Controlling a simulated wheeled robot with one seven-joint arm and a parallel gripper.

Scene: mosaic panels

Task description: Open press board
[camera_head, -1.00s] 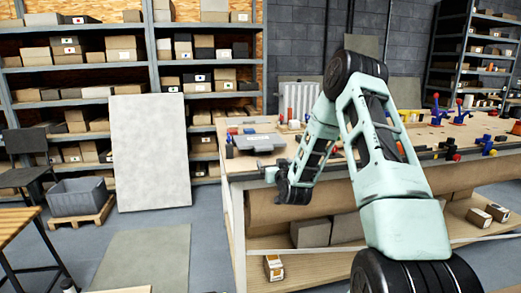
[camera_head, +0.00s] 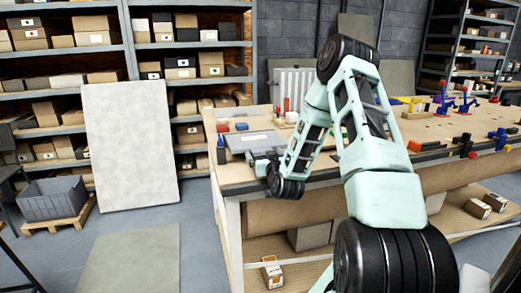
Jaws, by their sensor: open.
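A flat grey board (camera_head: 250,141), which I take to be the press board, lies near the left end of the wooden workbench (camera_head: 223,174). It looks closed and flat, and small fittings show around it. My arm reaches over the bench from the right. My gripper (camera_head: 257,157) is at the board's near right edge, just above the bench front, and is open. The fingers are small and dark here, and I cannot tell whether they touch the board. My wrist hides part of the bench edge.
Red and blue clamps (camera_head: 466,101) and coloured blocks stand on the bench's right part. A large pale panel (camera_head: 130,145) leans on shelves at left. A grey crate (camera_head: 51,199) sits on a pallet. Floor left of the bench is mostly clear.

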